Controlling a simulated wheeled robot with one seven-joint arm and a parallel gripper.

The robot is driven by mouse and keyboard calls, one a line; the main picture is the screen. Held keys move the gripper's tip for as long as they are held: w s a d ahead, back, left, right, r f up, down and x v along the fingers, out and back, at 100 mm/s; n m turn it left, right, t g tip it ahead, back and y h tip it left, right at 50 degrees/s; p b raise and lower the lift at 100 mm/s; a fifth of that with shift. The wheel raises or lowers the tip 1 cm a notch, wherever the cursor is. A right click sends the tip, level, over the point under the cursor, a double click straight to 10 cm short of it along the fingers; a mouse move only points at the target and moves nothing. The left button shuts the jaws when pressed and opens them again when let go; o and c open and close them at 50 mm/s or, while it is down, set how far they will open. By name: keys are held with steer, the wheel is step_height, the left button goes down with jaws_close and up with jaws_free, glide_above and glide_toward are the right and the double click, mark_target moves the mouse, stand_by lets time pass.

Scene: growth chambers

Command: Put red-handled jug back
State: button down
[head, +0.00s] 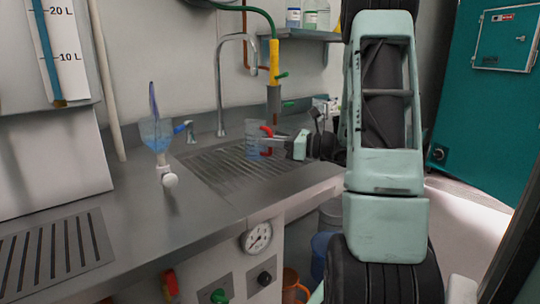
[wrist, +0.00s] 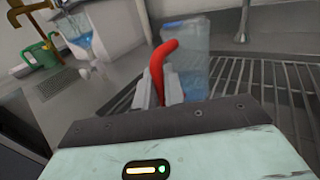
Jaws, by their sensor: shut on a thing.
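The red-handled jug (head: 253,140) is a clear bluish measuring jug with a red handle (head: 267,141). It is upright over the slatted drain grate in the head view; I cannot tell whether it touches the slats. In the wrist view the jug (wrist: 190,55) stands just beyond my fingers, its red handle (wrist: 157,72) between them. My gripper (head: 268,143) reaches in from the right and is shut on the handle. In the wrist view my gripper (wrist: 160,92) partly hides the lower handle.
The drain grate (head: 205,171) is set in the steel counter (head: 140,215). A blue clear vessel with a white valve (head: 156,135) stands left of it. A tall faucet (head: 220,85) and a yellow-handled hose (head: 274,65) are behind. The front counter is clear.

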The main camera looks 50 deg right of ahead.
mark_target(271, 153)
steer(key=shift+f, duration=1.65)
steer(key=shift+f+b, duration=0.15)
steer(key=shift+b, duration=0.2)
steer(key=c, duration=1.5)
jaws_free()
steer(key=shift+r, duration=0.2)
steer(key=v, duration=1.2)
